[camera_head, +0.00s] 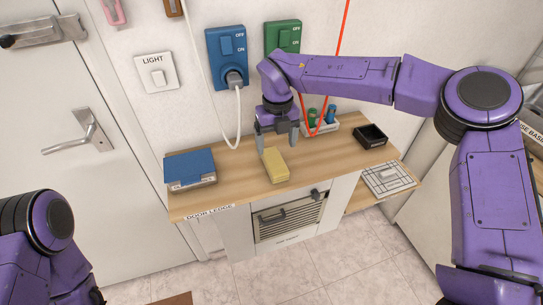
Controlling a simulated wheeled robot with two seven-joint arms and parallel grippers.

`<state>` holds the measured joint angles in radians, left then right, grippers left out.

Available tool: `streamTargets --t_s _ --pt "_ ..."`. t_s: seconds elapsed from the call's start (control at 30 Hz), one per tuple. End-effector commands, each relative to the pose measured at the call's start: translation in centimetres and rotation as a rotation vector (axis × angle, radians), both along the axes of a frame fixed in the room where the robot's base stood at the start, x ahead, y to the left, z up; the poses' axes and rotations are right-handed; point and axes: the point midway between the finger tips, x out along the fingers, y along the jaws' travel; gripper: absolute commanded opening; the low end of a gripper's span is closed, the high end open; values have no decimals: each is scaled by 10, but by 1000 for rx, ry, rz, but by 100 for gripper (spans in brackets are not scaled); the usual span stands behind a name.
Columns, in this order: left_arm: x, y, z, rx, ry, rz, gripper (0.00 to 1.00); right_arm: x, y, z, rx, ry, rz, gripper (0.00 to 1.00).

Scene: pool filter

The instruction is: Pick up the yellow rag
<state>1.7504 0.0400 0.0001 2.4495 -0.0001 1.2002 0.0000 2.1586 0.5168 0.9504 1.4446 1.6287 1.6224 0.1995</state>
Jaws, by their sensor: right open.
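The yellow rag (275,165) is a small folded block lying on the wooden ledge (233,182), near its middle. My right gripper (276,150) points down just behind and above the rag, with its two grey fingers apart. It looks empty; I cannot tell whether a finger touches the rag. My left arm shows at the lower left, but its gripper is out of view.
A white tray (330,130) with green and blue items and a black tray (371,136) stand to the right. A white cable (238,115) and a red cord (341,40) hang near my right arm.

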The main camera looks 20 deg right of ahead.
Motion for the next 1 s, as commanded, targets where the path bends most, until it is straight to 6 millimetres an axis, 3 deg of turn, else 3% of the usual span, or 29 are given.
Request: streamTargets --t_s 0.43,0.7,0.87,1.0 --pt "0 0 25 0 0 0 43 18 2 -74 -4 16 8 83" --pt "0 0 24 0 1 0 43 18 2 -81 -4 14 7 83" --pt "0 0 24 0 1 0 43 18 2 -81 -4 14 7 31" --pt "0 0 24 0 1 0 43 18 1 -81 -5 15 7 28"
